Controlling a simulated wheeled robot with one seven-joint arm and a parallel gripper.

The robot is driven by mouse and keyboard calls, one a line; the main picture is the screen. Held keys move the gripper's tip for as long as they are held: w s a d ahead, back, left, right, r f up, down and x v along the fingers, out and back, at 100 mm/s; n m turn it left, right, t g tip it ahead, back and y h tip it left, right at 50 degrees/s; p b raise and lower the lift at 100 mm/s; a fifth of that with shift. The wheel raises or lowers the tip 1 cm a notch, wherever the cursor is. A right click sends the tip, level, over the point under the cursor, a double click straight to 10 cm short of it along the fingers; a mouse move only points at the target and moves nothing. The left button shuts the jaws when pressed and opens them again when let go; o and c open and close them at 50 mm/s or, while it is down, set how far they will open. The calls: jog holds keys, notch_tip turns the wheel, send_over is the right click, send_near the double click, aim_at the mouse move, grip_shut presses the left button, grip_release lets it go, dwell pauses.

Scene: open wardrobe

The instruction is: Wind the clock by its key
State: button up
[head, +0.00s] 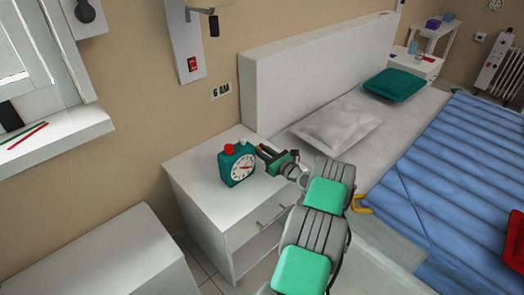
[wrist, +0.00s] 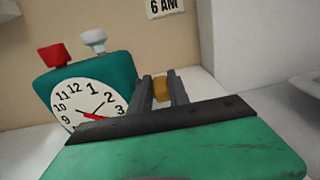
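The clock (head: 238,165) is teal with a white dial and a red hand, and stands upright on the white bedside cabinet. In the wrist view the clock (wrist: 92,92) shows at left, with a red knob and a white knob on top. My gripper (head: 262,151) is just right of the clock, reaching toward its side. In the wrist view the brass-coloured key (wrist: 162,89) sits between the two dark fingers of my gripper (wrist: 163,88), which appear closed on it. The key's join with the clock is hidden, and the head view does not show the key.
The bedside cabinet (head: 195,178) has free room around the clock. A bed with a white headboard (head: 300,70) and a grey pillow (head: 335,125) is to the right. The wall carries a "6 AM" sign (head: 221,90). A white unit (head: 120,255) stands at the front left.

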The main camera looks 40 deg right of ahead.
grip_shut()
jog(key=shift+r, duration=0.1)
jog(key=g+p, duration=0.2)
jog(key=p, duration=0.1)
jog(key=w+r+g+p, duration=0.1)
jog(key=g+p, duration=0.1)
jog(key=p, duration=0.2)
jog(key=shift+a+r+g, duration=0.15)
jog(key=shift+r+g, duration=0.05)
jog(key=shift+g, duration=0.1)
jog(key=g+p, duration=0.2)
jog(key=g, duration=0.1)
jog(key=shift+w+g, duration=0.3)
jog(key=shift+w, duration=0.1)
jog(key=shift+w+f+g, duration=0.1)
jog(key=shift+w+g, duration=0.15)
jog(key=shift+g, duration=0.75)
jog(key=shift+w+f+g, duration=0.1)
jog(key=shift+w+g, duration=0.1)
jog(key=shift+g, duration=0.8)
